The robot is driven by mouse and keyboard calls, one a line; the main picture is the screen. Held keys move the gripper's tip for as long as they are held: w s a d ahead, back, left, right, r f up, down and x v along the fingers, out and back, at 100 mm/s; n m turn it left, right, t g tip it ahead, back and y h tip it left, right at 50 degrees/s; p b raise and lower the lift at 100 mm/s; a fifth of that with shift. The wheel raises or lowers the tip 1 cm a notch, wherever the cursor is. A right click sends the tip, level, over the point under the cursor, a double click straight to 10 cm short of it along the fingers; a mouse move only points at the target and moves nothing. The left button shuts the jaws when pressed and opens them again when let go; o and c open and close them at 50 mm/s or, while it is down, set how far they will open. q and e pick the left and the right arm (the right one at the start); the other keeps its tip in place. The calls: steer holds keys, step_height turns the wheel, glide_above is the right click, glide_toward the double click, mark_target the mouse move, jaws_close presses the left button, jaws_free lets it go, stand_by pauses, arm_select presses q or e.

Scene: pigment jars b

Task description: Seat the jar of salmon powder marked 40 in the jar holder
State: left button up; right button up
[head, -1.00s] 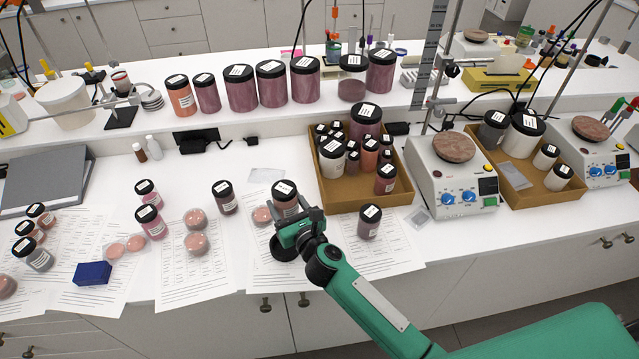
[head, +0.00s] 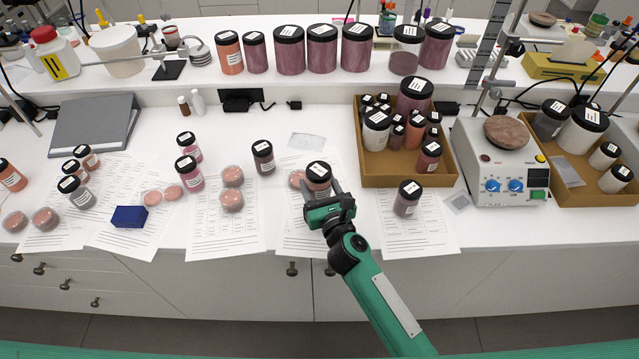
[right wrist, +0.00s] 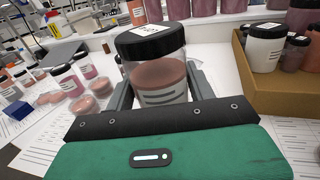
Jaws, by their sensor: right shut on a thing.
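My right gripper (head: 323,196) is shut on a clear jar of salmon-pink powder (head: 318,181) with a black lid and white label. The same jar (right wrist: 160,75) stands upright between the fingers in the right wrist view, its lower part hidden by the gripper body. The number on its label is too small or angled to read. I cannot tell whether its base touches the table or is raised. My left gripper is not in view.
A dark-powder jar (head: 408,198) stands close on the right, another (head: 263,157) behind left. A cardboard tray of jars (head: 375,182) and a hotplate (head: 500,185) are to the right. Papers (head: 225,240), pink pucks (head: 232,199) and a blue block (head: 129,217) lie left.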

mark_target(319, 197)
steer(key=shift+f+b, duration=1.7)
steer(key=shift+f, duration=0.55)
steer(key=shift+p, duration=0.35)
steer(key=shift+f+b, duration=1.55)
steer(key=shift+f, duration=0.25)
steer(key=o, duration=1.1)
steer(key=shift+o, duration=0.2)
steer(key=b+v, duration=0.2)
steer(key=v, duration=1.2)
